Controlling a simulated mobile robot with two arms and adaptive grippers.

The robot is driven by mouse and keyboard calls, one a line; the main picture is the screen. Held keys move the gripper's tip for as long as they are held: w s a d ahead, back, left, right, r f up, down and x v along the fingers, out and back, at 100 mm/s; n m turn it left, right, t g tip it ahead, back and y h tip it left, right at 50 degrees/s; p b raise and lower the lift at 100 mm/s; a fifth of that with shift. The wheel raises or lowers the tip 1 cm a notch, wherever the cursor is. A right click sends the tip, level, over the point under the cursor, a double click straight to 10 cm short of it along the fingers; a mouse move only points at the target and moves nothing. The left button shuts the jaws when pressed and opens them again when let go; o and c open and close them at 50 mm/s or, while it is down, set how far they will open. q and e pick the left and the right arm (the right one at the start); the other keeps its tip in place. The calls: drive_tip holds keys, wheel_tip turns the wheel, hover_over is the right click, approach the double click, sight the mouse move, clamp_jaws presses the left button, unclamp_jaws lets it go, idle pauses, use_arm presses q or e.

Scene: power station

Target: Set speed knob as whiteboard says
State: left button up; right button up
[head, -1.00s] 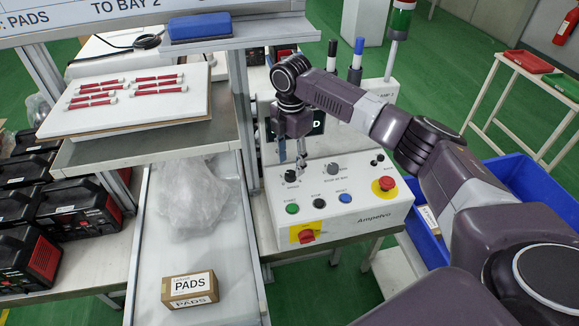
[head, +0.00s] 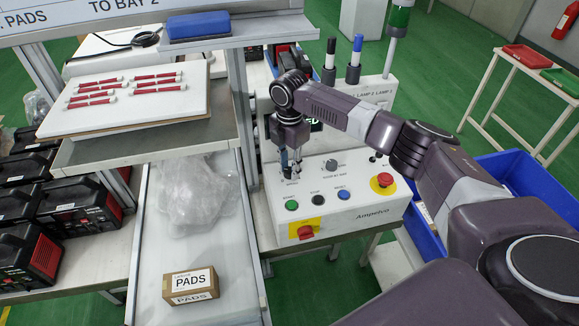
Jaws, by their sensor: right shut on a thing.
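The white control box (head: 340,215), marked Ampelco, stands in the middle. My right gripper (head: 290,170) points down at the left of its sloped panel, shut on the small dark left knob. The fingers hide most of this knob, and its pointer and scale cannot be read. A second dark knob (head: 331,165) sits to the right of the gripper. The lower edge of the whiteboard (head: 100,14) shows at the top left with "PADS" and "TO BAY 2". Its other text is out of view. My left gripper is not in view.
The panel has green (head: 292,205), black and blue buttons, a red emergency button (head: 385,180) and a red switch (head: 305,232) on yellow. A display behind my wrist is partly hidden. A PADS box (head: 190,285) lies on the chute. A blue bin (head: 510,180) stands at right.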

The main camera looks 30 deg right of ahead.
drive_tip(key=shift+r+m+p, duration=0.25)
drive_tip(key=shift+m+p, duration=1.05)
drive_tip(key=shift+p, duration=0.15)
drive_tip(key=m+p, duration=0.4)
drive_tip(key=shift+a, duration=0.1)
drive_tip(key=m+p, duration=0.3)
drive_tip(key=m, duration=0.2)
drive_tip(key=shift+m, duration=0.4)
drive_tip(key=m+p, duration=0.1)
drive_tip(key=m, duration=0.2)
drive_tip(key=shift+f+m+p, duration=0.1)
drive_tip(key=shift+m+p, duration=0.2)
drive_tip(key=shift+p, duration=0.1)
drive_tip(key=m, duration=0.4)
drive_tip(key=shift+m, duration=0.3)
drive_tip(key=m, duration=0.5)
drive_tip(key=shift+w, duration=0.1)
drive_tip(key=m, duration=1)
drive_tip(key=shift+m, duration=0.4)
